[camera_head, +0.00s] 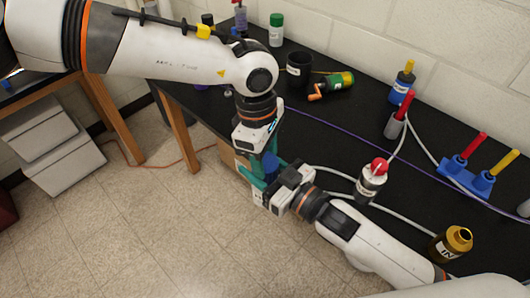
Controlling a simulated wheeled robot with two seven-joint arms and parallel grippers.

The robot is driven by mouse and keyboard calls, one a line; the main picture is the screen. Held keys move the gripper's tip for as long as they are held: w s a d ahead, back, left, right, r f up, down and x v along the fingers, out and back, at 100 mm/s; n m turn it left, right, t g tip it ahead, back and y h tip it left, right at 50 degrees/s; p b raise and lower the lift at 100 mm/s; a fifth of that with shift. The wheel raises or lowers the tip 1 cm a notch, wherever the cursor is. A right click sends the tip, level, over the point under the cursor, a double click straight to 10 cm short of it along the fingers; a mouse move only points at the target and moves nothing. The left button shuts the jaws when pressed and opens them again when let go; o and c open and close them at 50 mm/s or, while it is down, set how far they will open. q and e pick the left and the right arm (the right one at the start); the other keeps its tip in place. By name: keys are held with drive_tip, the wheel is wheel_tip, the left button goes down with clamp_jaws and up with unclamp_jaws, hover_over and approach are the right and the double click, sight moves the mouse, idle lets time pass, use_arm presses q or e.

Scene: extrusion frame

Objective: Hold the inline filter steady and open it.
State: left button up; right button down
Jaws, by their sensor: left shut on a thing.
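A blue part (270,164), which looks like the inline filter, shows between my two grippers at the front edge of the black bench. Most of it is hidden by the grippers, so I cannot tell whether it is open. My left gripper (262,166) reaches down from above with teal fingers and is shut on the blue part. My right gripper (264,186) comes in from the lower right and sits just below, close against the left one. Its fingertips are mostly hidden, so I cannot see whether they grip anything.
The black bench (330,125) holds a black cup (299,69), a green-and-black tool (333,86), a red-topped container (371,182), a blue holder (467,176) and a gold bottle (452,243). White tubing (335,174) runs beside my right arm. Grey boxes (50,150) stand at left.

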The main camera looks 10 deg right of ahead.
use_arm(q)
drive_tip(key=shift+w+d+r, duration=0.1)
drive_tip(key=shift+d+r, duration=0.05)
drive_tip(key=shift+d, duration=0.05)
idle(0.4)
drive_tip(key=o, duration=0.8)
drive_tip(key=shift+c, duration=0.2)
drive_tip(key=o, duration=0.3)
drive_tip(key=shift+a, duration=0.1)
